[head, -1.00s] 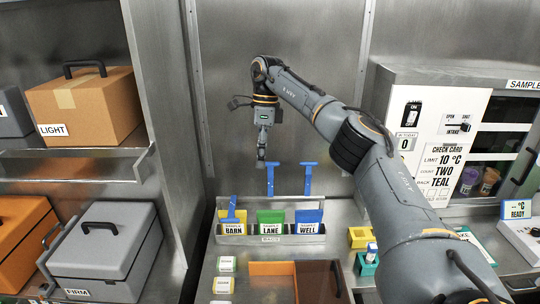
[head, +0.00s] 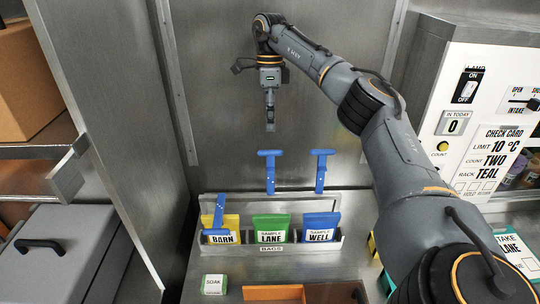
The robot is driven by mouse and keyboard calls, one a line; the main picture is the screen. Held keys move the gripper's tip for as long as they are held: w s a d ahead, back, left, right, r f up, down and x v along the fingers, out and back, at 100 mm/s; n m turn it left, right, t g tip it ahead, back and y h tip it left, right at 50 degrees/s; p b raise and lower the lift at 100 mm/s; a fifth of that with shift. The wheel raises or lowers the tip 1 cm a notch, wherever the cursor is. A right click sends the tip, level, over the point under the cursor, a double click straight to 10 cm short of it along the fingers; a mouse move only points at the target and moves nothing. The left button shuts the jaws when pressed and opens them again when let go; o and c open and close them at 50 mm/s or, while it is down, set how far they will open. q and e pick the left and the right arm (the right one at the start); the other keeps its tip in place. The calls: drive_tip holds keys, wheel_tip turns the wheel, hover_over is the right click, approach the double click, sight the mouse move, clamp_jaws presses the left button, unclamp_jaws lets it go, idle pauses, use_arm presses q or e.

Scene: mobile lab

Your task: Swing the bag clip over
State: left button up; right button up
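A metal rack (head: 340,243) marked BAGS holds a yellow BARN bag (head: 232,222), a green LANE bag (head: 262,222) and a blue WELL bag (head: 328,220). The blue T-shaped clip at BARN (head: 219,214) lies down across the front of its bag. The clip behind LANE (head: 270,172) and the clip behind WELL (head: 320,170) stand upright. My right gripper (head: 270,126) points down, showing just above the LANE clip's crossbar with a gap between them. Its fingers look narrow, and whether they are parted is unclear. My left gripper is out of view.
A metal wall stands behind the rack. My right arm crosses the right side, in front of the control panel (head: 480,110). A SOAK block (head: 213,285) and an orange tray (head: 272,293) are in front of the rack. A shelf with cases is at left.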

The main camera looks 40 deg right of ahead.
sight(271, 154)
drive_tip(key=f, duration=0.2)
drive_tip(key=f+p, duration=0.1)
drive_tip(key=f, duration=0.1)
drive_tip(key=s+f, duration=0.1)
drive_tip(key=shift+a+f+p, duration=0.15)
drive_tip(key=shift+f+p, duration=0.15)
drive_tip(key=shift+f, duration=0.1)
drive_tip(key=f, duration=0.2)
drive_tip(key=f+p, duration=0.1)
drive_tip(key=f, duration=0.1)
drive_tip(key=shift+s+a, duration=0.1)
drive_tip(key=shift+a, duration=0.15)
drive_tip(key=shift+s+a+f, duration=0.1)
drive_tip(key=shift+f, duration=0.6)
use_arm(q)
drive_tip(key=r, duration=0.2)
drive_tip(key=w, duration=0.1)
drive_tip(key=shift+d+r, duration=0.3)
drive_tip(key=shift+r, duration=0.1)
use_arm(e)
clamp_jaws()
